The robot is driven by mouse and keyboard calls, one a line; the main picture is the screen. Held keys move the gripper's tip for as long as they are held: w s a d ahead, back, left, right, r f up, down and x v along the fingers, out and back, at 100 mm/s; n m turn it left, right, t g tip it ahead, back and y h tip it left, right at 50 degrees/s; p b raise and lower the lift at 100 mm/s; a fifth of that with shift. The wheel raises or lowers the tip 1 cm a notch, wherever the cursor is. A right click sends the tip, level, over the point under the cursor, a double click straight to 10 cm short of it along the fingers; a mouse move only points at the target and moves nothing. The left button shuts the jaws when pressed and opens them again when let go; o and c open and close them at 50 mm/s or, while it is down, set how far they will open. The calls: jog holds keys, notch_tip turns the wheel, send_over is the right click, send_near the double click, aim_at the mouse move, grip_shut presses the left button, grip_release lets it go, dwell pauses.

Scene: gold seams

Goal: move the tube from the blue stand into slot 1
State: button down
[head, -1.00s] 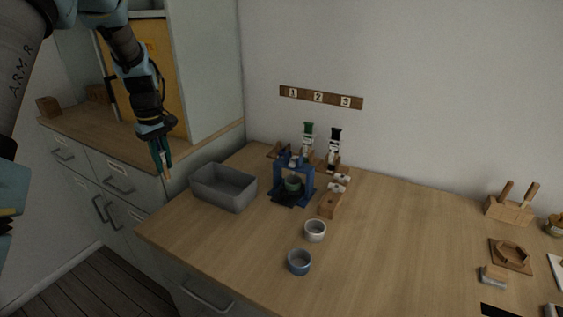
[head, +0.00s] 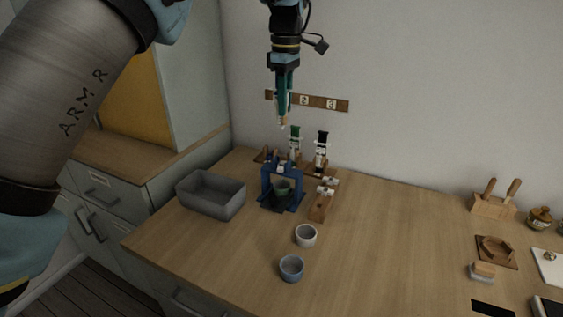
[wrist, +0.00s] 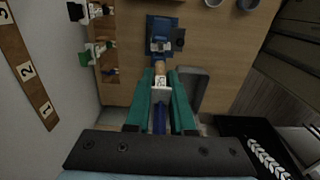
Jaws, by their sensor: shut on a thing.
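My gripper (head: 284,108) is shut on a tube (wrist: 160,82) with a white label, a tan lower end and a blue part between the green fingers. It holds the tube in the air, pointing down, above the back of the counter. A green-capped tube (head: 296,133) and a black-capped tube (head: 322,137) stand in the rack, under plates 2 and 3. No tube shows at its left end.
A number strip (head: 342,105) hangs on the wall; the gripper partly hides plate 1. A grey bin (head: 212,204) stands left of the stand. A white cup (head: 306,236) and a blue cup (head: 291,268) stand in front. The counter's middle right is clear.

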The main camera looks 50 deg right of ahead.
notch_tip(320, 180, down, 9)
jog(key=shift+s+r+p, duration=0.1)
jog(key=shift+r+p, duration=0.05)
jog(key=shift+p, duration=1.05)
jog(key=shift+f, duration=0.45)
jog(key=shift+f, duration=0.3)
jog(key=shift+f, duration=0.35)
jog(key=c, duration=0.8)
grip_release()
jog(key=shift+o, duration=0.2)
notch_tip(320, 180, up, 13)
jog(key=shift+r+b, duration=0.2)
jog(key=shift+b, duration=1)
